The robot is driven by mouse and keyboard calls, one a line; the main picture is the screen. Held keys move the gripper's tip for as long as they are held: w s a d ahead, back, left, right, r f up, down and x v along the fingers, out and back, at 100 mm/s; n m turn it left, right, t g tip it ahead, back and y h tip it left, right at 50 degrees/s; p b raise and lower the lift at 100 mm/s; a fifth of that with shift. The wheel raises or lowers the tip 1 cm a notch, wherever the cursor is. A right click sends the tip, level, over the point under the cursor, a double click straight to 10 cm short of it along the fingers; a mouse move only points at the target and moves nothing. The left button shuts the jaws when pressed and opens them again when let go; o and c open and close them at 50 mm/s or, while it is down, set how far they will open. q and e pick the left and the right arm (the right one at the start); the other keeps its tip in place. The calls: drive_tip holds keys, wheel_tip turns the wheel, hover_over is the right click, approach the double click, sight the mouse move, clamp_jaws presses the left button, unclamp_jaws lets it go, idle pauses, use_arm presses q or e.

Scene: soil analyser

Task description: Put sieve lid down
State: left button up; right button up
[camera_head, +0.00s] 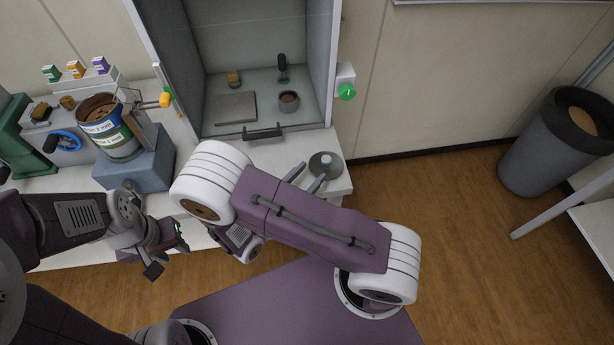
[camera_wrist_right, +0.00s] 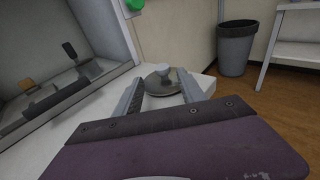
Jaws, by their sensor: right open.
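The sieve lid (camera_head: 326,166) is a grey round disc with a pale knob. It lies flat on the right end of the white bench, and it also shows in the right wrist view (camera_wrist_right: 161,79). My right gripper (camera_head: 311,177) is open. Its two fingers point at the lid from the near left; in the right wrist view (camera_wrist_right: 164,88) they stand on either side of the lid's near part and its knob, and I cannot tell whether they touch it. My left gripper (camera_head: 166,258) is off the bench's front edge at the left, away from the lid; its jaws look apart and empty.
An open cabinet (camera_head: 270,85) holds a small pot (camera_head: 289,101) and a flat plate (camera_head: 235,108). A soil can (camera_head: 110,128) stands on a blue-grey machine (camera_head: 133,165) at the left. The bench (camera_head: 290,152) is clear left of the lid. A dark bin (camera_head: 548,150) stands far right.

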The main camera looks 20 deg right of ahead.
drive_tip(key=shift+s+a+r, duration=0.1)
drive_tip(key=shift+s+a, duration=0.15)
drive_tip(key=shift+a, duration=0.15)
drive_tip(key=s+d+m+g, duration=0.2)
drive_tip(key=s+m+g, duration=0.1)
drive_tip(key=s+d+m+g, duration=0.3)
drive_tip(key=g, duration=0.1)
drive_tip(key=shift+s+d+m+y, duration=0.15)
drive_tip(key=shift+m+y, duration=0.25)
drive_tip(key=s+a+f+m+g+y, duration=0.2)
drive_tip(key=s+a+m+g+y, duration=0.25)
drive_tip(key=m+y, duration=0.75)
drive_tip(key=w+r+m+t, duration=0.1)
drive_tip(key=m, duration=0.1)
drive_tip(key=w+r+m+t, duration=0.1)
drive_tip(key=m, duration=0.1)
drive_tip(key=w+r+m+t+y, duration=0.1)
drive_tip(key=w+t, duration=0.1)
drive_tip(key=shift+w+a+m, duration=0.1)
drive_tip(key=shift+a+m, duration=0.2)
drive_tip(key=shift+m, duration=0.1)
drive_tip(key=shift+r+p, duration=0.8)
drive_tip(key=shift+p, duration=0.05)
